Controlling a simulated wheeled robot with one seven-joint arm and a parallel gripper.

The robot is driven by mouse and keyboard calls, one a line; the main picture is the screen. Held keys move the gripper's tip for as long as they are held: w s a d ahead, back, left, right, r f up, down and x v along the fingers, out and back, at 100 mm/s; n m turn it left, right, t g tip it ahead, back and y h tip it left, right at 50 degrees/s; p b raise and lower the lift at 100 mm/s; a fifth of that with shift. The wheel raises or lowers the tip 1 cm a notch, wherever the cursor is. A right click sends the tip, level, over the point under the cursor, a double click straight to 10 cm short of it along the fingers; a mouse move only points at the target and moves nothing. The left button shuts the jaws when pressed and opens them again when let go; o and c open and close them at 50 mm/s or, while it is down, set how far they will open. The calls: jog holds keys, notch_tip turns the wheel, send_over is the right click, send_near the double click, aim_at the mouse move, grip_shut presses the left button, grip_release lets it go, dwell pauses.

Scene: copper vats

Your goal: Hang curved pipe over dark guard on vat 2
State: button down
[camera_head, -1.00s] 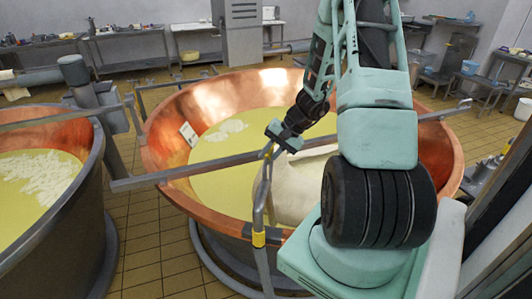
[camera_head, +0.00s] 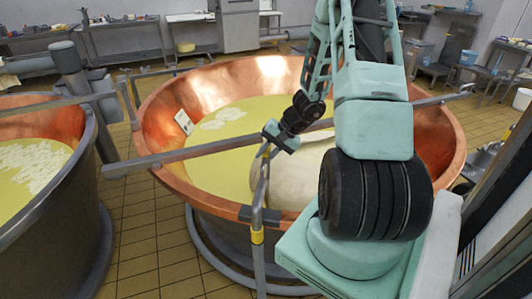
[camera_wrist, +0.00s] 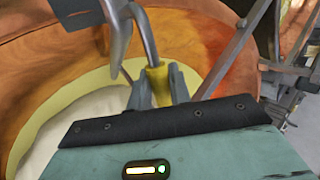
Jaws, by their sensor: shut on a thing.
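The copper vat (camera_head: 165,125) in the middle holds yellow liquid and a large pale mass. A dark guard (camera_head: 272,216) sits on its near rim; a dark piece (camera_wrist: 78,12) at the top left of the wrist view looks like it. The grey curved pipe (camera_head: 261,190) with yellow bands runs upright in front of the near rim, beside or across the guard. My gripper (camera_head: 268,146) is shut on the pipe's upper end over the vat. In the wrist view, my fingers (camera_wrist: 158,90) close at a yellow band. I cannot tell whether the pipe touches the guard.
A grey bar (camera_head: 220,145) crosses above the vat close to my gripper. Another vat (camera_head: 45,225) stands at the left. Tables (camera_head: 130,38) line the back wall. Tiled floor (camera_head: 150,265) shows between the vats.

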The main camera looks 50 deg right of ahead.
notch_tip(320, 180, down, 2)
jog(key=shift+f+b, duration=0.2)
jog(key=shift+b, duration=0.55)
notch_tip(320, 180, down, 4)
jog(key=b, duration=0.5)
jog(key=shift+w+d+b, duration=0.1)
jog(key=shift+b, duration=0.2)
jog(key=shift+f+b, duration=0.35)
jog(key=shift+b, duration=0.35)
jog(key=c, duration=1.2)
grip_release()
jog(key=v, duration=1.7)
jog(key=shift+a+r, duration=0.2)
jog(key=shift+r, duration=0.1)
